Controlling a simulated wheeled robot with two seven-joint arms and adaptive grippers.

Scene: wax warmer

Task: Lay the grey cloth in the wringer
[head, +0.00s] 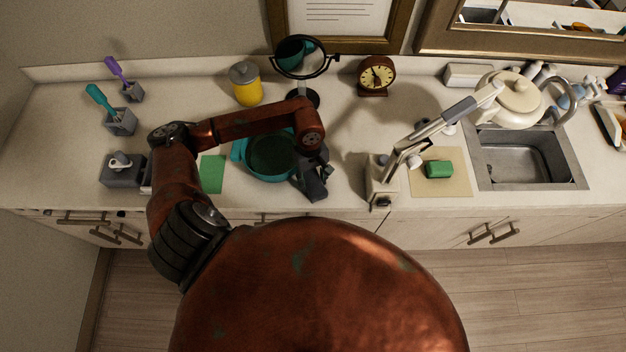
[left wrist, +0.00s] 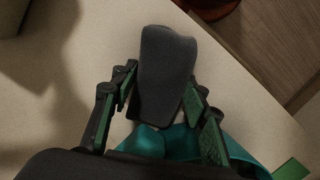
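My left gripper (head: 312,182) is low over the counter, just right of a teal bowl (head: 240,150). In the left wrist view its fingers (left wrist: 160,100) stand apart, one at each long edge of a dark grey, flat, slab-like piece (left wrist: 168,65), which looks like the grey cloth. Both pads seem to touch it, and it reaches out past them. Teal parts (left wrist: 148,140) show at its near end. I cannot tell for sure which thing is the wringer; a grey box with a pale handle (head: 122,174) stands at the left. My right gripper is not in view.
A pale stand with a long jointed arm (head: 380,185) rises right of the gripper. A green block (head: 438,169) lies on a beige mat (head: 460,184) beyond it. A green square (head: 212,173) lies left of the bowl. A mirror (head: 303,98) and clock (head: 376,75) stand behind.

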